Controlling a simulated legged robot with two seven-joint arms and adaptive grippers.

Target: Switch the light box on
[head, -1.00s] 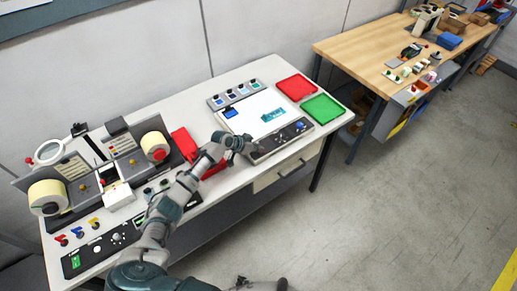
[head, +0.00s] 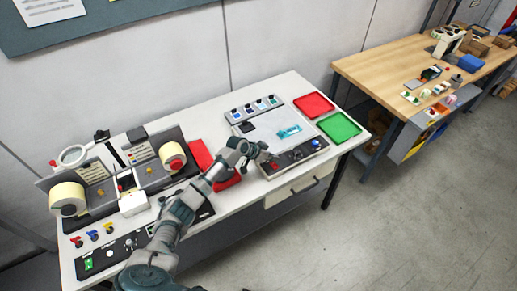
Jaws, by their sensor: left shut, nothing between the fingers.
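The light box (head: 265,133) sits on the white bench with a pale grey top panel and a teal label strip (head: 289,132) on it. Its dark front control strip carries a red switch (head: 274,164), dark knobs (head: 296,155) and a blue button (head: 316,144). My left gripper (head: 265,156) is shut and empty at the left end of this strip, close to the red switch. I cannot tell whether it touches the switch. My right gripper is not in view.
Red (head: 313,104) and green (head: 339,126) trays lie right of the light box. A row of small switches (head: 255,107) stands behind it. The label rewinder (head: 130,180) and a red bin (head: 226,178) are to the left. A wooden table (head: 385,68) stands apart at right.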

